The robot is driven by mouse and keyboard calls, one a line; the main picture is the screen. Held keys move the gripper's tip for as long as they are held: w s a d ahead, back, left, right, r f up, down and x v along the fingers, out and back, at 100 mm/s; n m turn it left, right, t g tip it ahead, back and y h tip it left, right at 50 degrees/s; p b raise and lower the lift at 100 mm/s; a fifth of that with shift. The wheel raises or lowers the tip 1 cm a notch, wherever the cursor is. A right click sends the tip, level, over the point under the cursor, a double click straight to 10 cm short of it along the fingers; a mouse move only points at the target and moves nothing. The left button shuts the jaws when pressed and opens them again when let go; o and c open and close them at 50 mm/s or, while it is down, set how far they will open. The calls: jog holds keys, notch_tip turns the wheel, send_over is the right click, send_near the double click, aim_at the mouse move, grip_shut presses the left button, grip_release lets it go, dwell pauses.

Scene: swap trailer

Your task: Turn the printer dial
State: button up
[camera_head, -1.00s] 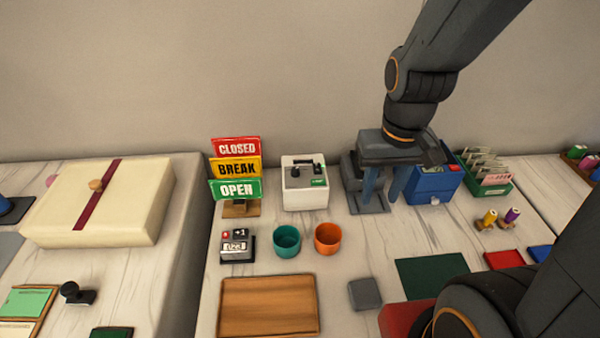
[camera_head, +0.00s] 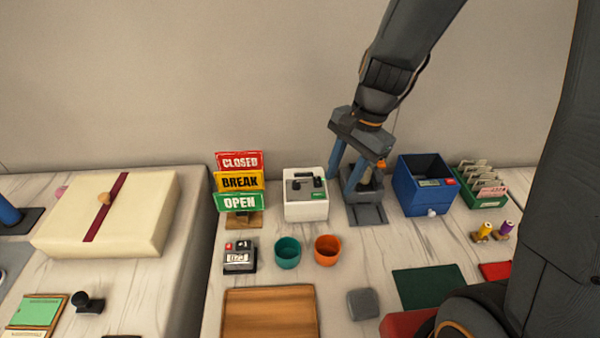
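A white box-shaped machine (camera_head: 306,209) stands at the back middle, with dark parts and a small green panel on its top. A blue open-topped box (camera_head: 408,192) stands right of the grey device, with a small panel, a red spot and a pale round knob (camera_head: 432,211) low on its front. I cannot tell for sure which one is the printer. My gripper (camera_head: 341,186) points down between the two, beside the white machine's right side and over the grey device. Its two blue-grey fingers are apart, with nothing seen between them.
A grey device (camera_head: 368,214) with an orange-topped part stands under my gripper. A sign stack (camera_head: 240,180) stands left of the white machine. Teal (camera_head: 287,253) and orange (camera_head: 327,250) cups and a wooden tray (camera_head: 270,312) lie in front. A green card box (camera_head: 483,188) stands at right.

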aim_at(297, 182)
jog(key=w+a+m+y+p, duration=0.2)
jog(key=w+a+m, duration=0.4)
jog(key=w+m, duration=0.15)
jog(key=shift+m, duration=0.45)
jog(key=shift+s+x, duration=0.15)
jog(key=shift+x, duration=1.6)
jog(key=shift+s+x, duration=0.15)
jog(key=shift+x, duration=1.6)
jog(key=shift+a, duration=0.2)
jog(key=shift+c, duration=0.4)
grip_shut()
